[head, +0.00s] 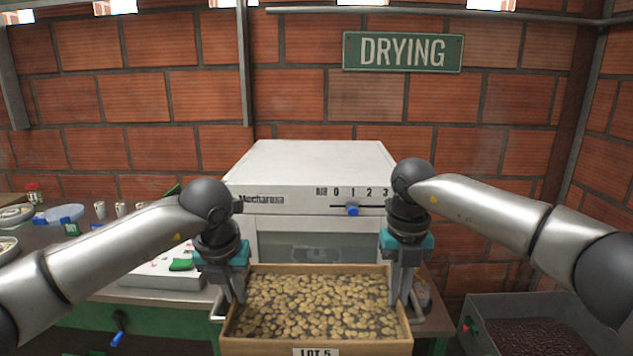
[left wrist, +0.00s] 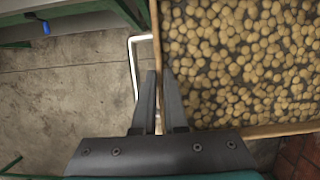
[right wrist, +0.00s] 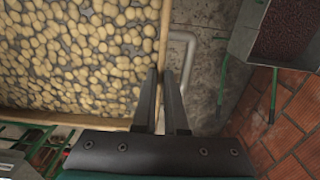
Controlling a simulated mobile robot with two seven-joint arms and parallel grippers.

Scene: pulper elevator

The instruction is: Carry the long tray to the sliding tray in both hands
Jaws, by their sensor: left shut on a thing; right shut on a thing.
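The long tray (head: 400,340) is a wooden box full of pale beans, with a "LOT 5" label on its near side. My left gripper (head: 238,298) is shut on its left wall, and my right gripper (head: 398,300) is shut on its right wall. In the left wrist view the fingers (left wrist: 160,105) straddle the wooden rim beside a white handle. In the right wrist view the fingers (right wrist: 161,102) straddle the opposite rim beside a pale handle. The tray looks about level in front of the white dryer (head: 310,170). I cannot make out the sliding tray for certain.
A blue slider knob (head: 352,210) sits on the dryer's front. A bench with cups, dishes and a white device (head: 160,273) is at left. A metal bin of dark beans (head: 530,335) stands at lower right. Brick walls close the back and right.

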